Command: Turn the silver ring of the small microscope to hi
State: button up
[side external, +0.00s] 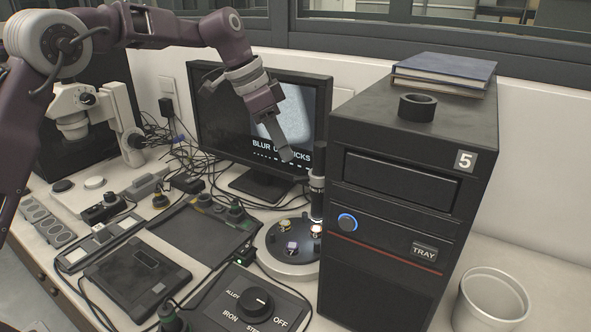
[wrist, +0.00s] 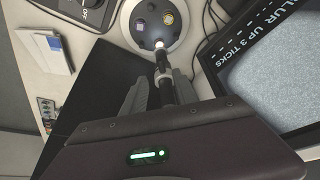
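The small microscope (side external: 316,200) is an upright black tube over a round silver base (side external: 290,268) with several coloured samples. A pale band near its top (side external: 317,173) looks like the silver ring; its setting is too small to read. My gripper (side external: 285,154) is near the tube's top, to its left in the side view, in front of the monitor. In the wrist view the gripper's fingers (wrist: 160,80) are apart, with the microscope tube (wrist: 163,68) showing between them. I see no contact, and the depth between them is unclear.
The monitor (side external: 205,125) shows a blurred grey picture; its text reads "BLUR UP 3 TICKS" in the wrist view. A black tower (side external: 400,262) with a TRAY button stands close right of the microscope. A dial box (side external: 255,302) and cables lie in front and left.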

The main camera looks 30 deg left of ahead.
aim_at(296, 178)
jog(key=x, duration=0.7)
jog(key=shift+w+f, duration=0.2)
grip_shut()
